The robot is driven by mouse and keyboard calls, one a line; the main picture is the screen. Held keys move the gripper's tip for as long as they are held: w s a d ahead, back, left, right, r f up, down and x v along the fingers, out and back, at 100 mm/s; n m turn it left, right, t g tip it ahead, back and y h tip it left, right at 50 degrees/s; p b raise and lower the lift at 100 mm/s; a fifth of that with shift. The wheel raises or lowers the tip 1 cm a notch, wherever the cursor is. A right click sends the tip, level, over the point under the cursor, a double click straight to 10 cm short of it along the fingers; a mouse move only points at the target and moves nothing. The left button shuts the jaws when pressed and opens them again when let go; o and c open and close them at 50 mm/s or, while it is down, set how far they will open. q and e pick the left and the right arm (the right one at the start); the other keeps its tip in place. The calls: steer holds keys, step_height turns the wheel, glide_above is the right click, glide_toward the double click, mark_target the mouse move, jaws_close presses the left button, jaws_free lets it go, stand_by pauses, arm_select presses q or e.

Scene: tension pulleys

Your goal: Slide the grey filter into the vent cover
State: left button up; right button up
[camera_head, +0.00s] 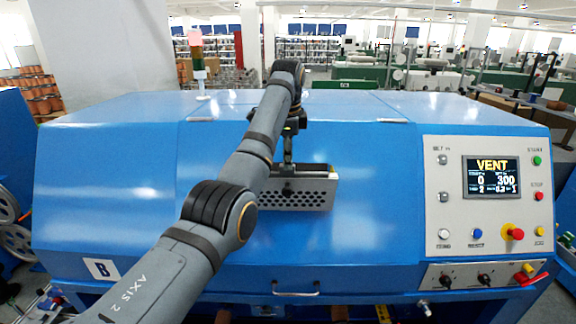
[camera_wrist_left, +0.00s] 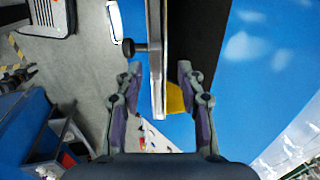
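The vent cover (camera_head: 305,197) is a perforated grey metal box on the blue machine's sloped front, with a black knob (camera_head: 288,189) on its face. Its top edge looks dark, with a small yellow part at the right end. My left gripper (camera_head: 288,160) is over the top of the cover. In the left wrist view its two fingers (camera_wrist_left: 158,67) are apart, one on each side of a thin edge-on panel (camera_wrist_left: 161,45), with visible gaps. The knob (camera_wrist_left: 128,47) and the yellow part (camera_wrist_left: 176,98) also show there. I cannot tell the grey filter apart from the cover. My right gripper is out of view.
A control panel (camera_head: 458,238) with a lit VENT screen (camera_head: 490,177), buttons and a red knob is on the right of the machine. A metal handle (camera_head: 296,291) is below the cover.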

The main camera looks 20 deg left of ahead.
arm_select(q)
steer(key=v, duration=0.8)
steer(key=shift+r, duration=0.1)
steer(key=shift+s, duration=0.1)
